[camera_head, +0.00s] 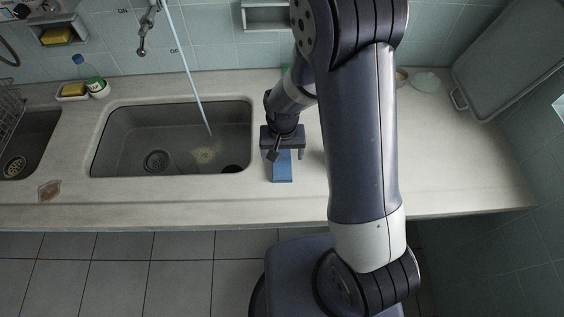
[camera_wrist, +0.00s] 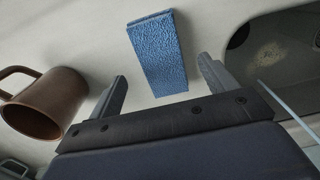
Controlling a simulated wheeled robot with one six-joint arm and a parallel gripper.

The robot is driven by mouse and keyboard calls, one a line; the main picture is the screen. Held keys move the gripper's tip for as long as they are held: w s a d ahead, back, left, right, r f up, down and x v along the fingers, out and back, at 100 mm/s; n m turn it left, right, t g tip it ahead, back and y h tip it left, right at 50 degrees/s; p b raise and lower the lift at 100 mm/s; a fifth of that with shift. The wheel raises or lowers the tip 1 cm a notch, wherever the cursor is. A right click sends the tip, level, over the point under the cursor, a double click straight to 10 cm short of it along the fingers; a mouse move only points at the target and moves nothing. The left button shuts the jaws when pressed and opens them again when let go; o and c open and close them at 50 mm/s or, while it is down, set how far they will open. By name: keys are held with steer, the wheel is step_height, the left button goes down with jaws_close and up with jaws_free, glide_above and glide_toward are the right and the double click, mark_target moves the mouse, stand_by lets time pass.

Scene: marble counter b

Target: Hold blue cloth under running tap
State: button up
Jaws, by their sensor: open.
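The blue cloth (camera_head: 282,170) lies on the counter just right of the sink, partly hidden under my gripper (camera_head: 283,150). In the wrist view the blue cloth (camera_wrist: 158,52) is a folded, textured strip ahead of and between the two fingers of my gripper (camera_wrist: 163,82). The fingers are apart and do not touch it. Water runs from the tap (camera_head: 147,28) in a thin stream (camera_head: 188,70) into the right basin of the sink (camera_head: 125,135). The stream also shows at the right of the wrist view (camera_wrist: 287,105).
A brown mug (camera_wrist: 45,103) stands beside my gripper in the wrist view. A bottle (camera_head: 92,78) and a yellow sponge in a dish (camera_head: 73,90) stand behind the sink. A tray (camera_head: 510,55) leans at the right wall.

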mark_target(282, 162)
steer(key=shift+a+f+p, duration=0.1)
steer(key=shift+f+p, duration=0.4)
steer(key=shift+f, duration=1.7)
steer(key=shift+c, duration=0.3)
steer(key=c, duration=1.1)
steer(key=shift+r, duration=0.1)
steer(key=shift+r+b, duration=0.75)
steer(key=shift+r, duration=4.2)
